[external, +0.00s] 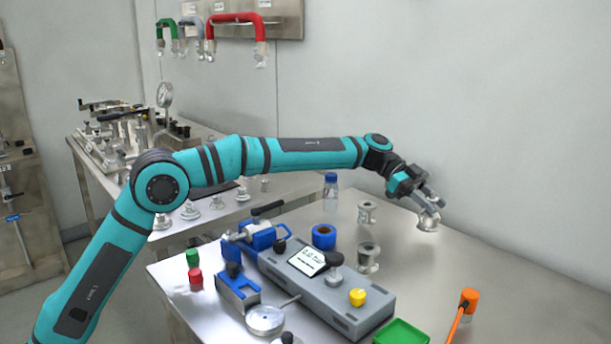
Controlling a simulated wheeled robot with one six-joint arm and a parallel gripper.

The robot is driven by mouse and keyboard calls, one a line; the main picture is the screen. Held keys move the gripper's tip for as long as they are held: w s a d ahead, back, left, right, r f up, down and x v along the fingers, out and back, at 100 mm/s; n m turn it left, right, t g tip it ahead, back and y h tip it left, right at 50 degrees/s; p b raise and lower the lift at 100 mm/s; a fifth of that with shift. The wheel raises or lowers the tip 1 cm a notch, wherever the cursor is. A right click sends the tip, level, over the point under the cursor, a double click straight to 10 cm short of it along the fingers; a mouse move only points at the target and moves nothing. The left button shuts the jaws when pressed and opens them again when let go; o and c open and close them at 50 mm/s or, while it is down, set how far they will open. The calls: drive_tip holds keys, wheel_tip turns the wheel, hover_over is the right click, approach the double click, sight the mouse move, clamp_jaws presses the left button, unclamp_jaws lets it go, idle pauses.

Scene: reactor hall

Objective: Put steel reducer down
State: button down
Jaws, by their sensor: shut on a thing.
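My gripper (432,203) is at the right of the external view, over the back right part of the steel table (480,262). It is shut on the steel reducer (428,222), a small shiny metal piece with a wider lower end. The reducer is at or just above the table top; I cannot tell whether it touches. The fingers hide its upper part.
Two similar metal fittings (367,212) (368,258) stand left of my gripper. A blue tape roll (324,237), a bottle (330,192) and a grey device (325,285) are further left. A green tray (401,333) and orange-handled tool (464,312) lie in front. The table's right side is clear.

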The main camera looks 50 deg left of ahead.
drive_tip(key=shift+f, duration=1.55)
drive_tip(key=shift+f, duration=0.1)
drive_tip(key=c, duration=1)
unclamp_jaws()
drive_tip(key=v, duration=1.2)
